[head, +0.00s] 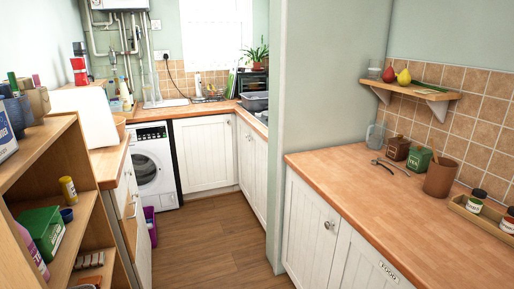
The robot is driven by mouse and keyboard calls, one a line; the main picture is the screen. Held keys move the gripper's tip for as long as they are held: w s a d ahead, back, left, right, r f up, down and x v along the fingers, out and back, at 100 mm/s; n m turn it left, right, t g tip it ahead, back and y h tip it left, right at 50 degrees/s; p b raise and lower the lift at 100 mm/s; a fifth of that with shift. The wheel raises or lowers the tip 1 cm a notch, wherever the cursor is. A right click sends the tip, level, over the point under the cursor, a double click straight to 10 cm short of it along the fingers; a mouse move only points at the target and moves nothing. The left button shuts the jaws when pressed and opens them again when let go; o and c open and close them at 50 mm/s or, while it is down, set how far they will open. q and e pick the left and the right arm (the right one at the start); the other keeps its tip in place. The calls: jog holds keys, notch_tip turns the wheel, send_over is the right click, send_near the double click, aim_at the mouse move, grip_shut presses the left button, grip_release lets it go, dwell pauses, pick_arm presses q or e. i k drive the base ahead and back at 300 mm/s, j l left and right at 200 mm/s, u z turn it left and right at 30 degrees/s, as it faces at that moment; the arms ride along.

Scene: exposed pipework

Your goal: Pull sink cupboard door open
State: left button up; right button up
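A white panelled cupboard door (205,153) stands at the far end of the room, under the back worktop and to the right of the washing machine. It looks shut. A tap or similar fitting (197,84) seems to show on the worktop above it, small and unclear, and I cannot make out a sink basin. I cannot make out a handle on this door. Another white door (252,165) adjoins it on the right-hand run and also looks shut. Neither of my grippers is in view.
Wooden floor (212,235) runs clear down the middle to the far cupboards. The washing machine (153,167) and a purple bin (150,226) are on the left. A wooden shelf unit (82,204) stands near left. A wall end (330,90) and worktop (400,215) bound the right.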

aim_at(259, 147)
jog(key=i+j+u, duration=0.1)
jog(key=i+u, duration=0.25)
jog(key=i, duration=0.75)
jog(key=i+l+u, duration=0.15)
jog(key=i+u, duration=0.2)
jog(key=i, duration=0.75)
